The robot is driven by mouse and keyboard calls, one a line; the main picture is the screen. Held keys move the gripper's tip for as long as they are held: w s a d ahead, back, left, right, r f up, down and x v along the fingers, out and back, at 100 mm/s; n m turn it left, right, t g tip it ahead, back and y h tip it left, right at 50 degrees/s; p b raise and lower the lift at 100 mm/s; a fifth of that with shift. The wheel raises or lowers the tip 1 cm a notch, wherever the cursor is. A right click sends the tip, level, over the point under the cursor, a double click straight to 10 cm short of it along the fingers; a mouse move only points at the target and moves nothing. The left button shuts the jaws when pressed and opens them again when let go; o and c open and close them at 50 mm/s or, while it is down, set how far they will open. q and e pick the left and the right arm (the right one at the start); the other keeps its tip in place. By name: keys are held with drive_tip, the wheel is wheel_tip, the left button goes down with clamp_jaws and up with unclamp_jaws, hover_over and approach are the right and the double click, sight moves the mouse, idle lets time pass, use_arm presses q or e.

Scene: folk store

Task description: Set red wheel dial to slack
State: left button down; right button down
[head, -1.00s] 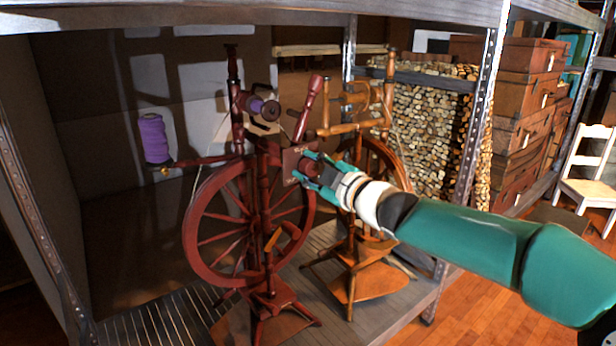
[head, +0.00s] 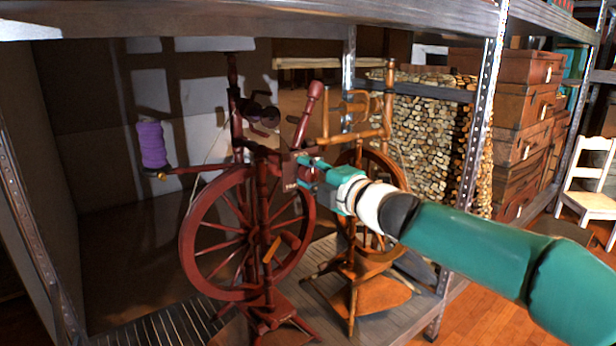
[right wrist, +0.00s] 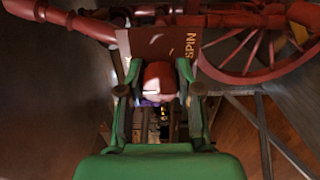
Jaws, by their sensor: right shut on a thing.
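The red spinning wheel (head: 188,240) stands on the shelf left of centre in the head view. Its dial plate (head: 290,170) is on the right side of the frame, above the wheel. In the right wrist view the plate (right wrist: 140,42) carries the word SPIN at its right edge, turned sideways. A round red dial knob (right wrist: 158,78) stands out from the plate. My right gripper (head: 306,172) is at the plate, its green fingers shut around the knob. In the wrist view the gripper (right wrist: 158,92) has one finger on each side of it. No slack mark is readable. My left gripper is out of view.
A lighter brown spinning wheel (head: 385,158) stands close behind my right gripper. A purple yarn spool (head: 151,145) sits on the red wheel's left arm. A metal shelf post (head: 482,130) stands to the right, with a log stack (head: 430,135) behind it.

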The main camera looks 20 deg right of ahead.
drive_tip(key=shift+a+f, duration=0.2)
drive_tip(key=shift+f, duration=0.15)
drive_tip(key=c, duration=0.8)
unclamp_jaws()
drive_tip(key=shift+r, duration=0.1)
drive_tip(key=shift+o, duration=0.3)
drive_tip(key=shift+r, duration=0.1)
drive_tip(key=shift+s+d, duration=0.1)
drive_tip(key=v, duration=1.2)
